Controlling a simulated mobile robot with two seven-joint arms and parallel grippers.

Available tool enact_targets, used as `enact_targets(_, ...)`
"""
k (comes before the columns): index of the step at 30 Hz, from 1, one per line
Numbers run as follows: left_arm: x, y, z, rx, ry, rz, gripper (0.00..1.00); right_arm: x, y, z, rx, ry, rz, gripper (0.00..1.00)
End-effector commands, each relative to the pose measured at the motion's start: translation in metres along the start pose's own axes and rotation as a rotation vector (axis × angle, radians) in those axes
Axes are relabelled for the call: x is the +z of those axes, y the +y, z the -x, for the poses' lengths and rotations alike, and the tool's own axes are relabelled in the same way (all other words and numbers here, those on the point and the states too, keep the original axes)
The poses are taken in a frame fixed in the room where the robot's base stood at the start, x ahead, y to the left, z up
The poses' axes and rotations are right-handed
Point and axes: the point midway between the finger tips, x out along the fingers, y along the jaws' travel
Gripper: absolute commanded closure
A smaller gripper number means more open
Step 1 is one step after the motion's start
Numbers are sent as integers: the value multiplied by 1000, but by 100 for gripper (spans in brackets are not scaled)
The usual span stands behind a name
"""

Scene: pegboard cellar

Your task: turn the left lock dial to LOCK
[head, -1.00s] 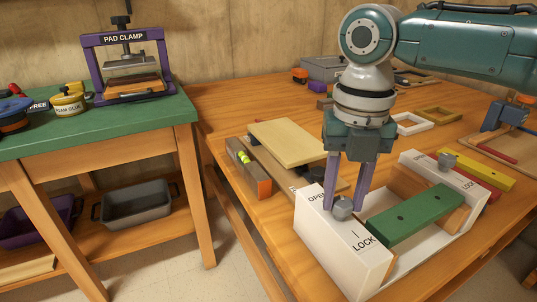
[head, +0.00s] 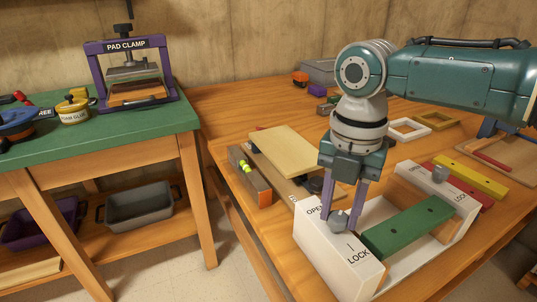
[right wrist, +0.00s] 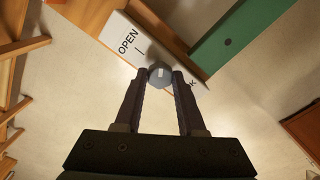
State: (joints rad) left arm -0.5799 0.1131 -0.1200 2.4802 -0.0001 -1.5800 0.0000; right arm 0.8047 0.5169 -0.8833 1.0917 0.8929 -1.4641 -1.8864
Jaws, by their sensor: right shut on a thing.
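The left lock dial (head: 338,219) is a small grey knob on top of the near white end block (head: 335,262) of a fixture. The block is marked OPEN and LOCK, with a short line between. My right gripper (head: 340,213) points down and is shut on this dial, one purple finger on each side. In the right wrist view the dial (right wrist: 160,74) sits between the fingertips (right wrist: 161,77), with a pale mark on its top. I cannot tell clearly which word the dial points to. My left gripper is not in view.
A green bar (head: 408,226) lies across the fixture beside the gripper. The other white block carries a second grey dial (head: 440,174). A pale board (head: 288,148) and a spirit level (head: 250,175) lie left of the fixture. A green-topped table (head: 90,130) with a pad clamp stands left.

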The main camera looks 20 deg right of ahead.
Motion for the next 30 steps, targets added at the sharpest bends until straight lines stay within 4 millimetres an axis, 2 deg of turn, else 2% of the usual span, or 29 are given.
enact_targets(1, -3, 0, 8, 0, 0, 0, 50, -1, 0, 4, -2, 2, -45, 100)
enact_targets(9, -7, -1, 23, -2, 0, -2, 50, -1, 0, 3, -1, 2, -303, 100)
enact_targets(30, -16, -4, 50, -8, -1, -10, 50, -1, 0, 2, -1, 1, -967, 100)
